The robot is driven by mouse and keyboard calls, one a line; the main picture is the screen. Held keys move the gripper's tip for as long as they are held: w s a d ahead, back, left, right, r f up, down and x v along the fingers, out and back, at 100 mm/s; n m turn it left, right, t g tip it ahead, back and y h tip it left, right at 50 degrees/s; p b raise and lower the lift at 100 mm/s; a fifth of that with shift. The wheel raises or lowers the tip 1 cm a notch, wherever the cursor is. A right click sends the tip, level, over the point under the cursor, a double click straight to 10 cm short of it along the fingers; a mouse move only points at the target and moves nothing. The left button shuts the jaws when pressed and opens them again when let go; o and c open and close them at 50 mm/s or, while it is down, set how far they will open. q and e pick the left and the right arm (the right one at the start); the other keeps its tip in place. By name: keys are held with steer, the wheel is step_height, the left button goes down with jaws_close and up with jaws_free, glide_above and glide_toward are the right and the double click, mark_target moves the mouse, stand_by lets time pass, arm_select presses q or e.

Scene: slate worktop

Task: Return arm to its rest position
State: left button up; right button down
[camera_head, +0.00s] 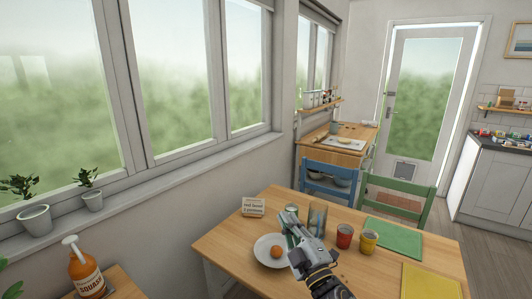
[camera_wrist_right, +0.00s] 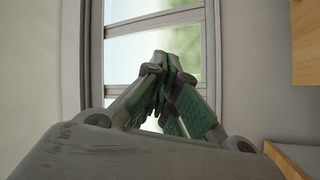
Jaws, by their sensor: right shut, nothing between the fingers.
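My right gripper (camera_head: 289,222) is over the wooden table (camera_head: 228,239) in the head view, with its arm coming in from the bottom. Its fingers are closed together with nothing between them. In the right wrist view the closed fingertips (camera_wrist_right: 165,62) point toward a window. The gripper is beside a white plate (camera_head: 262,243) that holds a round orange-brown item (camera_head: 276,252). My left gripper does not show in either view.
On the table are a small sign (camera_head: 253,207), a patterned cup (camera_head: 318,217), a red cup (camera_head: 344,236), a yellow cup (camera_head: 368,241), a green mat (camera_head: 395,238) and a yellow mat (camera_head: 428,284). Chairs stand behind. An orange squash bottle (camera_head: 86,274) stands at the lower left.

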steer(key=s+d+f+m+g+h, duration=0.2)
steer(key=d+f+m+g+h, duration=0.15)
steer(key=d+f+m, duration=0.35)
steer(key=s+d+f+m+g+h, duration=0.25)
steer(key=d+f+m+h, duration=0.2)
steer(key=f, duration=0.45)
steer(key=s+d+f+m+g, duration=0.2)
steer(key=s+f+g, duration=0.4)
steer(key=s, duration=0.4)
steer(key=s+d+f+m+g, duration=0.1)
steer(key=s+d+f+g, duration=0.3)
steer(key=s+f, duration=0.55)
steer(key=s+d+f+g, duration=0.1)
steer(key=s+f, duration=0.1)
steer(key=f, duration=1.6)
steer(key=s+d+f+g, duration=0.1)
steer(key=s+f, duration=0.1)
steer(key=f, duration=1.6)
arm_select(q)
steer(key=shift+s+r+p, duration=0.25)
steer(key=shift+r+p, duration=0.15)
arm_select(e)
steer(key=s+d+f, duration=0.3)
steer(key=s+f, duration=0.4)
steer(key=s, duration=0.2)
steer(key=s+d+f, duration=0.4)
steer(key=s+f, duration=0.4)
steer(key=s, duration=0.1)
steer(key=shift+s+g+h, duration=0.3)
steer(key=shift+s+h, duration=0.1)
